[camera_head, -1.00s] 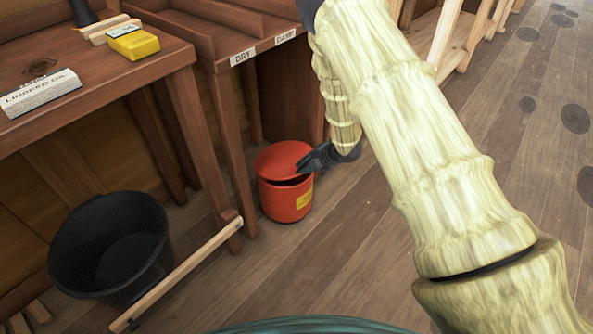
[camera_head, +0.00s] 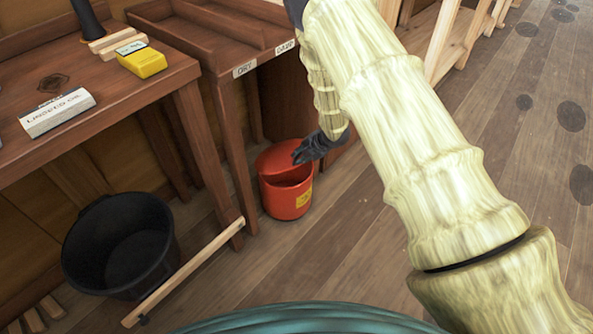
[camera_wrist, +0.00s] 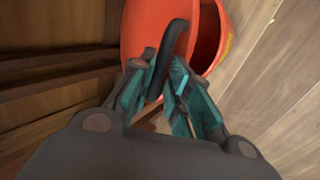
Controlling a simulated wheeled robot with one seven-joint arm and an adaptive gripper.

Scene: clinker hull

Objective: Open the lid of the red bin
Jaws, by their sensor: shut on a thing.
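The red bin (camera_head: 286,201) stands on the floor by the leg of the bench, with a yellow label on its front. Its red lid (camera_head: 277,157) is tilted up, with an opening showing below its front edge. My gripper (camera_head: 299,157) is at the lid's right front edge. In the wrist view my gripper (camera_wrist: 163,92) is shut on the dark curved handle (camera_wrist: 170,55) of the lid (camera_wrist: 148,28). The bin (camera_wrist: 207,40) shows behind the lid there. Most of the bin's inside is hidden.
A black tub (camera_head: 118,245) stands on the floor at left, beside a wooden rail (camera_head: 185,275). Open plank floor lies to the right.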

